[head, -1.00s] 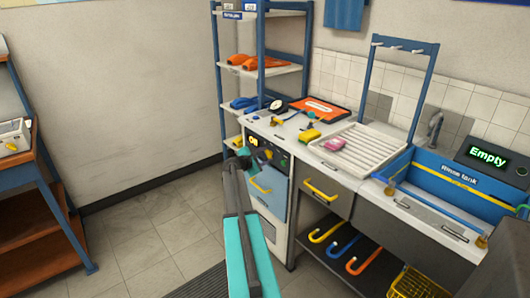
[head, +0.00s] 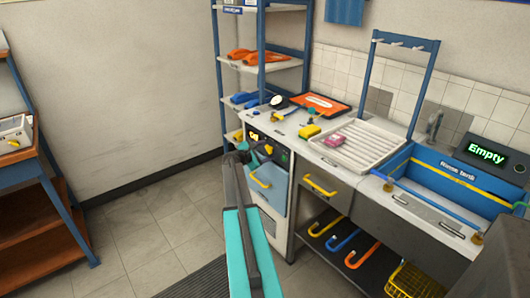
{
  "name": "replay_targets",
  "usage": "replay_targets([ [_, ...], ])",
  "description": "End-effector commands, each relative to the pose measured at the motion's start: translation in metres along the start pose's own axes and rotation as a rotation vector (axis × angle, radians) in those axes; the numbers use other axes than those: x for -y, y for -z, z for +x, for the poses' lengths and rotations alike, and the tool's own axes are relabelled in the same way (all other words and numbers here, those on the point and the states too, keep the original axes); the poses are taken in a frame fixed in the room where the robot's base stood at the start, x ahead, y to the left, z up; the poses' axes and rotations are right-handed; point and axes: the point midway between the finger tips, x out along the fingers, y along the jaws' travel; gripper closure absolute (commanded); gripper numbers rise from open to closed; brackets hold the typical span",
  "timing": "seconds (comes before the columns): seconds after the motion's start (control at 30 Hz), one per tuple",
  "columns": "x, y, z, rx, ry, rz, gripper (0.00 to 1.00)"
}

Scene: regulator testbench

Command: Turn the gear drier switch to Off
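The gear drier looks to be the white cabinet (head: 270,219) with a blue door (head: 266,185) under the left end of the counter. Its black control panel (head: 276,157) has a small lit yellow display (head: 253,136), a yellow knob-like switch (head: 267,149) and a small green spot at the right. The switch setting is too small to read. My gripper (head: 247,152) is in front of the panel, just left of the yellow switch. The fingers are dark and tiny here, so their opening and any contact with the switch cannot be made out.
The door's yellow handle (head: 260,182) sticks out just below my gripper. A drawer (head: 323,193) and the rinse tank (head: 450,175) are to the right. A blue shelf rack (head: 262,60) stands behind at the left. The tiled floor (head: 150,230) at left is clear.

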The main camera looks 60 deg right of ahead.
Motion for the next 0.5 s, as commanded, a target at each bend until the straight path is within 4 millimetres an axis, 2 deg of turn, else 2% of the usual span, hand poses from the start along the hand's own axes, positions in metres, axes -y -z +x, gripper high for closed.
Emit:
replay_targets([
  [0.3,0.0,-0.001,-0.001,0.001,0.0,0.001,0.41],
  [0.5,0.001,-0.001,-0.011,0.001,0.0,0.001,0.41],
])
